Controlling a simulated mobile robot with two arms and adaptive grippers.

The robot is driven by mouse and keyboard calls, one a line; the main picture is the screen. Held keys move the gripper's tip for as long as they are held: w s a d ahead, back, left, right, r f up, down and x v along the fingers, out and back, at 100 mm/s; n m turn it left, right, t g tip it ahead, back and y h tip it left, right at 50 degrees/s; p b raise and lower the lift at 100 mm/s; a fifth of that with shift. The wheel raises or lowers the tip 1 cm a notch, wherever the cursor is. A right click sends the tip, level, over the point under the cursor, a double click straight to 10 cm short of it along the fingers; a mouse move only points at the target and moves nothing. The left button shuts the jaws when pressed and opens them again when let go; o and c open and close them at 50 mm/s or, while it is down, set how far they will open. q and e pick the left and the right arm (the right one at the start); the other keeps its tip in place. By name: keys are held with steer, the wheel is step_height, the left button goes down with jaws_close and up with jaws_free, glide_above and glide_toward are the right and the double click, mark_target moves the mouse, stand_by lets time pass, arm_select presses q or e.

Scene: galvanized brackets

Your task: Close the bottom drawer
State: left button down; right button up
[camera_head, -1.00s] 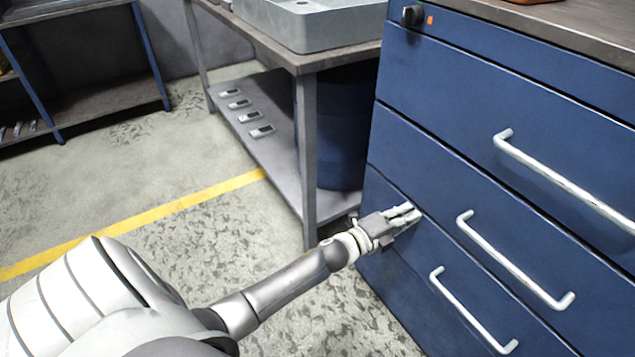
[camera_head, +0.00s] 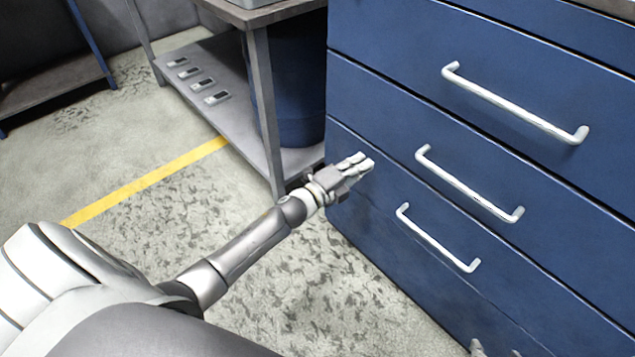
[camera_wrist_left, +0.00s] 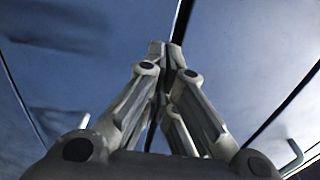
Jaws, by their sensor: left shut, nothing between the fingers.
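The blue cabinet has stacked drawers with pale bar handles. The lowest handle in view (camera_head: 437,238) is on the bottom drawer (camera_head: 385,225). This drawer's front looks about flush with those above; a small gap cannot be told. My left gripper (camera_head: 366,161) is shut and empty, at the upper left part of that drawer front, near the seam above it. Whether it touches is unclear. In the left wrist view the shut fingers (camera_wrist_left: 165,50) point at the blue front beside a dark seam. A small pale shape at the head view's bottom edge may be my right gripper (camera_head: 477,347).
The middle drawer handle (camera_head: 468,185) and an upper handle (camera_head: 513,103) stick out to the right of my left gripper. A metal workbench (camera_head: 262,110) stands left of the cabinet, with a dark blue drum (camera_head: 292,100) under it. The floor (camera_head: 270,290) in front is clear.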

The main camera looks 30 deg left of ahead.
arm_select(q)
steer(key=p+v, duration=0.1)
steer(key=v, duration=0.9)
steer(key=shift+a+p, duration=0.15)
steer(key=shift+p, duration=0.15)
arm_select(e)
steer(key=s+d+f+g+h, duration=0.1)
steer(key=s+d+f+g, duration=0.1)
steer(key=s+g, duration=0.2)
steer(key=shift+s, duration=1.75)
arm_select(q)
steer(key=shift+s, duration=0.15)
arm_select(e)
steer(key=shift+d, duration=0.1)
